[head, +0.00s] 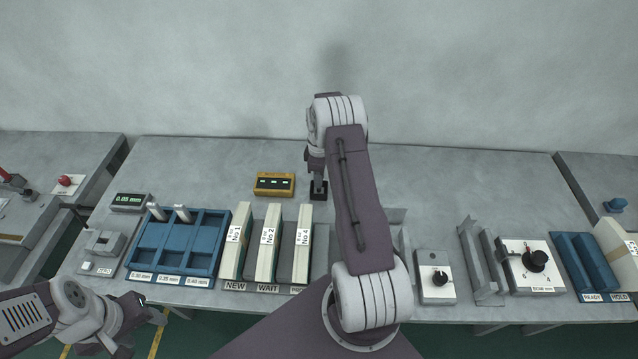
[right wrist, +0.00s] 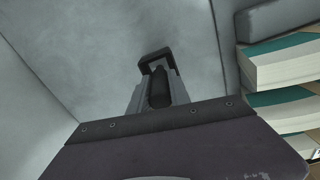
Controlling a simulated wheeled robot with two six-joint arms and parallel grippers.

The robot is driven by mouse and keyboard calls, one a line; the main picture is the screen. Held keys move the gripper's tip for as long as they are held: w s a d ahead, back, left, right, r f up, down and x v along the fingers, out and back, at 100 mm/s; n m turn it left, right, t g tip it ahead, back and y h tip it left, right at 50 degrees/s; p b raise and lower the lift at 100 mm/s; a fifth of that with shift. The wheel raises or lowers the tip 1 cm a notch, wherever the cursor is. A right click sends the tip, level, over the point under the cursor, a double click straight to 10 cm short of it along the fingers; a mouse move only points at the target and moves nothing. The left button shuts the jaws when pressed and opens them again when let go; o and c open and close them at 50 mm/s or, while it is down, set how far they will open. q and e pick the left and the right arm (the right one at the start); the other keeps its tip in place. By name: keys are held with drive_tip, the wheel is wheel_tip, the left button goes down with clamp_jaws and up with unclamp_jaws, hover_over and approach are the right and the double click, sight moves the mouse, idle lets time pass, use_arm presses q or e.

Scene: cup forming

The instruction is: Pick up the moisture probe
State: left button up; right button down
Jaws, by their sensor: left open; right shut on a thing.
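My right gripper (head: 318,190) is at the back of the table, just right of a yellow box with a dark display (head: 274,183). In the right wrist view my right gripper (right wrist: 157,80) is shut on a slim dark rod, apparently the moisture probe (right wrist: 159,90). The rod lies between the two grey fingers, and a black bracket-like piece shows at their tips. Whether the rod touches the table cannot be told. My left gripper (head: 140,304) is open at the front left, low by the table's front edge, far from the probe.
A blue tray (head: 205,243) and upright stacks labelled No 1, No 2 and No 4 (head: 268,243) stand left of my right arm. A knob box (head: 436,277) and a dial unit (head: 535,262) stand right. The back right of the table is clear.

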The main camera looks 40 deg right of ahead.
drive_tip(key=r, duration=0.1)
drive_tip(key=r+b, duration=0.1)
drive_tip(key=r, duration=0.2)
drive_tip(key=shift+s+d+r, duration=0.2)
drive_tip(key=shift+s+r, duration=0.05)
drive_tip(key=shift+s, duration=0.15)
drive_tip(key=s+d+r+b, duration=0.2)
drive_tip(key=s+r, duration=0.4)
drive_tip(key=s, duration=0.4)
drive_tip(key=shift+s+d+r, duration=0.2)
drive_tip(key=shift+d+r, duration=0.05)
drive_tip(key=shift+d, duration=0.2)
